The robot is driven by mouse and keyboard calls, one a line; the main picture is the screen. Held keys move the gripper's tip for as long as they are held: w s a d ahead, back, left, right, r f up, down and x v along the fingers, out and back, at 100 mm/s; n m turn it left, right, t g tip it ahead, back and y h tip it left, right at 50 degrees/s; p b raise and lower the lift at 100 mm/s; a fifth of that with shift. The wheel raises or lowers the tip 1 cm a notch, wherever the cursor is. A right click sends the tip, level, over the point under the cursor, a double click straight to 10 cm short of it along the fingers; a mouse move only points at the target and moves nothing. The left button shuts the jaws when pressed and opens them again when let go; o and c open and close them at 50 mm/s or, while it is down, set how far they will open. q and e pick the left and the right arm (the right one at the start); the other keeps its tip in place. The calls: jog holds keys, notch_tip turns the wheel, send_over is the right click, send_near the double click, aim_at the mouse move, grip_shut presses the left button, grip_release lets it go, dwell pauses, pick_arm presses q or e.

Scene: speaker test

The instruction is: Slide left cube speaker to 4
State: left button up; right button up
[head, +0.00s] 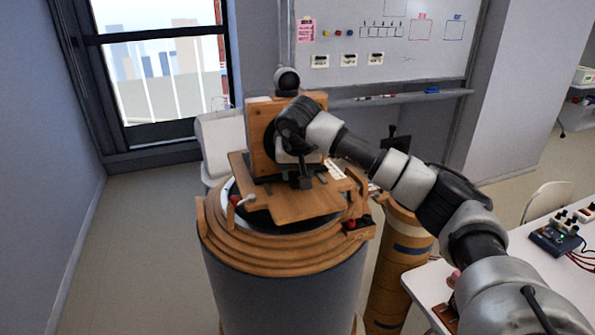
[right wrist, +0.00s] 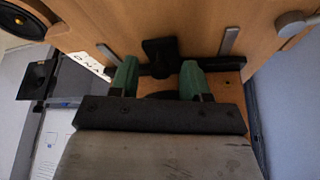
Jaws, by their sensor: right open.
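The wooden cube speaker (head: 259,150) stands on a wooden board (head: 290,205) on top of a large round drum. Its dark driver is partly hidden by my right arm, and a dark ball-shaped part sits on top of it. My right gripper (head: 303,176) is over the board, close in front of the speaker. In the right wrist view the green fingertips (right wrist: 158,78) are apart. A black knob (right wrist: 161,52) shows beyond and between them; I cannot tell whether they touch it. A white marked strip (head: 334,169) lies right of the gripper, its numbers too small to read.
The stepped wooden rim (head: 286,262) of the drum has red and black terminals (head: 357,224) at its right. A second, narrower wooden column (head: 402,255) stands behind right. A white table (head: 535,262) with small electronics is at the right. Floor at left is clear.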

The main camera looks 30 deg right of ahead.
jog(key=shift+a+r, duration=0.1)
jog(key=shift+r, duration=0.3)
pick_arm(q)
jog(key=shift+s+f+b, duration=0.4)
jog(key=shift+f+b, duration=0.25)
jog(key=shift+f, duration=0.05)
jog(key=shift+s+f+b, duration=0.35)
jog(key=shift+f+b, duration=0.3)
jog(key=shift+f, duration=0.05)
pick_arm(e)
jog(key=v, duration=1)
jog(key=shift+f, duration=0.1)
